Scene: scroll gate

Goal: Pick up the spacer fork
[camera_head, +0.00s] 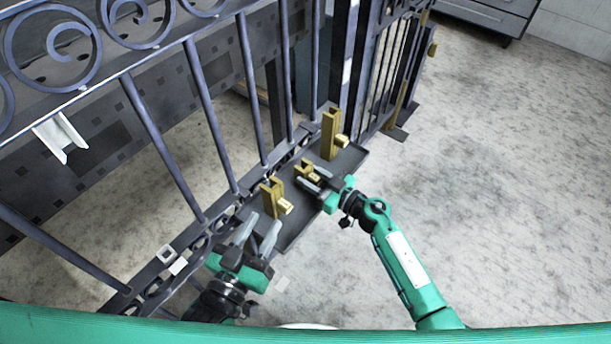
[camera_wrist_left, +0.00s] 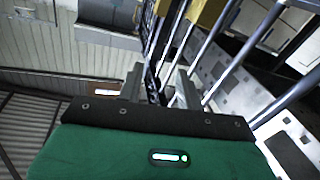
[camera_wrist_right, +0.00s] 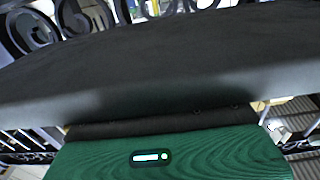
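Three gold pieces with short knobs stand on a dark tray (camera_head: 293,238) beside the gate: a tall piece (camera_head: 330,133), a small middle piece (camera_head: 303,167) and a medium piece (camera_head: 271,195). I cannot tell for certain which is the spacer fork. My right gripper (camera_head: 306,176) is open at the small piece, its fingers around or beside the knob; contact is unclear. My left gripper (camera_head: 264,219) is open and empty, short of the medium piece. Its parted fingers also show in the left wrist view (camera_wrist_left: 158,76). A dark surface fills much of the right wrist view.
The dark barred gate (camera_head: 155,125) with scrolls runs along the left and behind the tray. A white bracket (camera_head: 62,136) sits on the gate side at the left. The pale floor (camera_head: 490,190) on the right is clear.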

